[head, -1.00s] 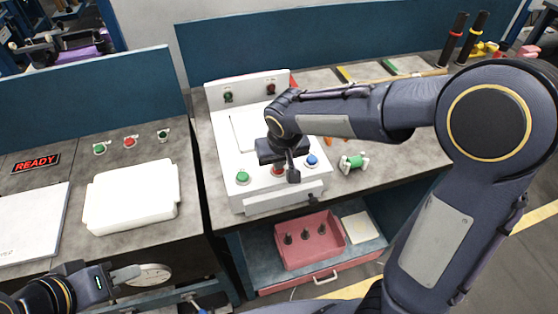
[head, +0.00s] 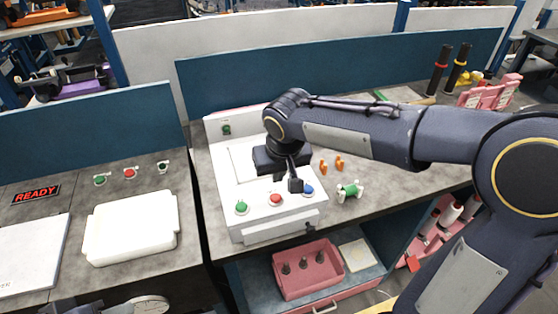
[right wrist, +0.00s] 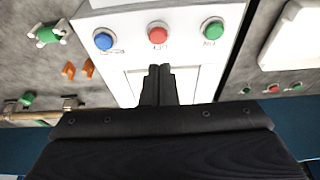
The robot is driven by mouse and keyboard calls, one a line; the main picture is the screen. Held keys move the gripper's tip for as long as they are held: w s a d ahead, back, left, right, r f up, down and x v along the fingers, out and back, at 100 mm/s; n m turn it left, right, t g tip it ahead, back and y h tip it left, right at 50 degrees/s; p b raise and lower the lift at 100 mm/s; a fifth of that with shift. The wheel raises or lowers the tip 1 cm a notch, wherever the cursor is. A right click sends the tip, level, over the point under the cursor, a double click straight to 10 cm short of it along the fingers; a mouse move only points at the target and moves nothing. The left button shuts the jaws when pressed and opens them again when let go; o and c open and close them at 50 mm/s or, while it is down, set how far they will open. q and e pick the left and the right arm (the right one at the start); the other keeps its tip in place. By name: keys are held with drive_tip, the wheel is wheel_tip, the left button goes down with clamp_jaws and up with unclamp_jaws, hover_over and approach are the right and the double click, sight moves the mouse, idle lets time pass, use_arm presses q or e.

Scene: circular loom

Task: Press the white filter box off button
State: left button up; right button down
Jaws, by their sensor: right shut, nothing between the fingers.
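The white filter box (head: 265,222) stands on the right-hand bench. Its front panel has a green button (head: 241,207), a red button (head: 275,199) and a blue button (head: 308,190). In the right wrist view the red button (right wrist: 157,33) lies straight beyond the fingertips, between blue (right wrist: 103,39) and green (right wrist: 212,29); its upside-down label looks like OFF. My right gripper (head: 296,186) is shut and empty, just above the panel between red and blue in the head view. Its fingertips (right wrist: 160,68) appear apart from the red button.
A green spool (head: 348,191) and orange pieces (head: 331,165) lie right of the box. A pink tray (head: 308,270) sits on the shelf below. A white bin (head: 131,226) and a READY sign (head: 36,193) are on the left bench.

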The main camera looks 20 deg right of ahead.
drive_tip(key=v, duration=0.5)
drive_tip(key=shift+w+r, duration=0.15)
drive_tip(key=shift+w, duration=0.05)
drive_tip(key=c, duration=2.2)
unclamp_jaws()
